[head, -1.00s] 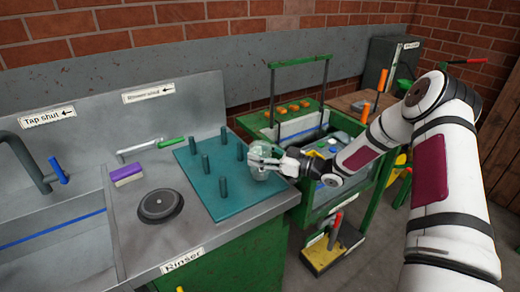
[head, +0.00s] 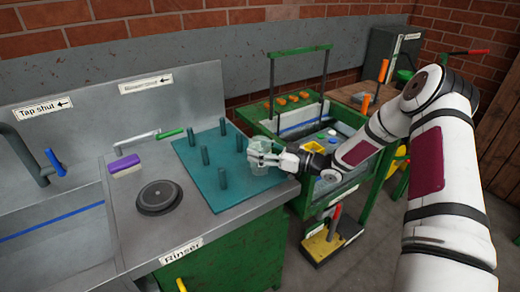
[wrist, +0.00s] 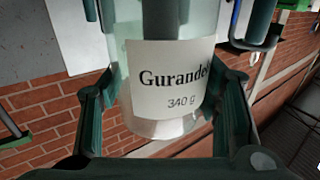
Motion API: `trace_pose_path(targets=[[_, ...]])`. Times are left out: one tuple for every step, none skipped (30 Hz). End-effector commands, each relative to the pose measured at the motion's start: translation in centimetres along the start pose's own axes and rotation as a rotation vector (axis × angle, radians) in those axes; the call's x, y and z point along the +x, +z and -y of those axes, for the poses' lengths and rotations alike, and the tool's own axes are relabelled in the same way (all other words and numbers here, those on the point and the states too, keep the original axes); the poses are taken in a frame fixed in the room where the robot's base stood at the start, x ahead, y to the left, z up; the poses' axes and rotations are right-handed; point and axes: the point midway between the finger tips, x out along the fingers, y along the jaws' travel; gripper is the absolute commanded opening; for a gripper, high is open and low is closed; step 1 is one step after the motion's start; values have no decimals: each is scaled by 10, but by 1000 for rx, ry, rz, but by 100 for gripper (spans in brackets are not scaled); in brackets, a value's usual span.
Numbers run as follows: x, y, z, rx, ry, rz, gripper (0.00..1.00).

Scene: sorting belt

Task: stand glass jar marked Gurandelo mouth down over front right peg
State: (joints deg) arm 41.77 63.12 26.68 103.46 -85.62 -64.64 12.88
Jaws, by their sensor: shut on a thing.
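The clear glass jar (head: 260,168) is in my gripper (head: 262,156) at the right edge of the teal peg mat (head: 205,188). In the wrist view the jar (wrist: 125,60) has a white label reading "Gurandel", its end cut off, and 340 g. That view is upside down, so the jar is mouth down and about upright. My gripper (wrist: 165,105) is shut on its sides near the base. A dark peg (wrist: 172,18) shows through the glass, in line with the jar. The jar's rim is out of the wrist view, so I cannot tell whether it touches the mat.
Several bare teal pegs stand on the mat, one (head: 222,178) left of the jar. A black rinser disc (head: 159,198) and a purple brush (head: 124,164) lie left of the mat. A green-framed cart (head: 300,55) with bottles stands close on the right.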

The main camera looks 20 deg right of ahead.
Motion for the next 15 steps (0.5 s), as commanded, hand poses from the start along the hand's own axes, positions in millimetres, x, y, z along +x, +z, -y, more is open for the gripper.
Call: trace_pose_path(targets=[[0,1,0,0,0,-1,24],[0,1,0,0,0,-1,24],[0,2,0,0,0,-1,24],[0,2,0,0,0,-1,24],[0,2,0,0,0,-1,24],[0,3,0,0,0,-1,24],[0,3,0,0,0,-1,24],[0,4,0,0,0,-1,24],[0,4,0,0,0,-1,24],[0,5,0,0,0,-1,24],[0,5,0,0,0,-1,24],[0,5,0,0,0,-1,60],[0,5,0,-1,0,-1,66],[0,5,0,0,0,-1,73],[0,5,0,0,0,-1,81]])
